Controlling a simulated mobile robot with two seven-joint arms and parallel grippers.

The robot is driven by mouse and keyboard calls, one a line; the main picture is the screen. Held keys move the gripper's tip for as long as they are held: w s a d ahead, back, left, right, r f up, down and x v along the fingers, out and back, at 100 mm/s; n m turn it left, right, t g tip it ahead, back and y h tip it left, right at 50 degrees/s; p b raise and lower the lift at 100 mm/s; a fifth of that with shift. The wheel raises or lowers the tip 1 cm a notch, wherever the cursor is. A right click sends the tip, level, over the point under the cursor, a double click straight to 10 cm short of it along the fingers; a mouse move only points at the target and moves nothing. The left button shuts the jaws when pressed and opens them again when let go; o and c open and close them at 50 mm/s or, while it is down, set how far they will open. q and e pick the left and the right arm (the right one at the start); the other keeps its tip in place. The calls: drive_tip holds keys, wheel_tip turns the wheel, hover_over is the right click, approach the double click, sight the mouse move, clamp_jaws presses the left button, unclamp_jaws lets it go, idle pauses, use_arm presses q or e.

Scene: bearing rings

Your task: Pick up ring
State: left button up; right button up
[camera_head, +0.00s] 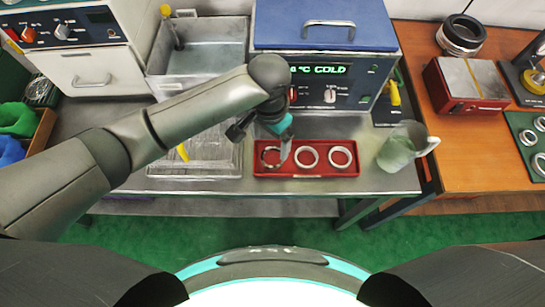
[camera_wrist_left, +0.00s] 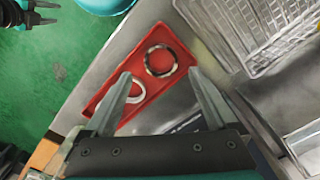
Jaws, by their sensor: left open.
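A red tray (camera_head: 305,175) at the front of the steel bench holds three metal rings in a row: a left ring (camera_head: 266,155), a middle ring (camera_head: 307,158) and a right ring (camera_head: 341,157). My left gripper (camera_head: 284,153) is over the tray's left part and partly covers the left ring. In the left wrist view, its open fingers (camera_wrist_left: 159,73) straddle the line of sight to the left ring (camera_wrist_left: 160,73), with nothing between them. The middle ring (camera_wrist_left: 134,97) shows partly behind one finger. The third ring is hidden there.
A blue-lidded heater box (camera_head: 325,65) stands behind the tray. A glass beaker (camera_head: 396,152) stands to its right. A wire basket (camera_head: 200,158) is to its left, also visible in the wrist view (camera_wrist_left: 278,35). Green floor lies before the bench.

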sight(272, 156)
use_arm(q)
wheel_tip(272, 156, down, 3)
drive_tip(key=shift+r, duration=0.15)
drive_tip(key=shift+w+d+f+b, duration=0.15)
drive_tip(key=shift+f+b, duration=0.2)
drive_tip(key=shift+f, duration=0.5)
drive_tip(key=shift+w+d+f+b, duration=0.1)
drive_tip(key=shift+f+b, duration=0.3)
drive_tip(key=shift+f, duration=0.5)
drive_tip(key=shift+w+d+f+b, duration=0.15)
drive_tip(key=shift+f+b, duration=0.2)
drive_tip(key=shift+f, duration=0.5)
drive_tip(key=shift+a, duration=0.1)
drive_tip(key=shift+c, duration=0.3)
drive_tip(key=c, duration=1)
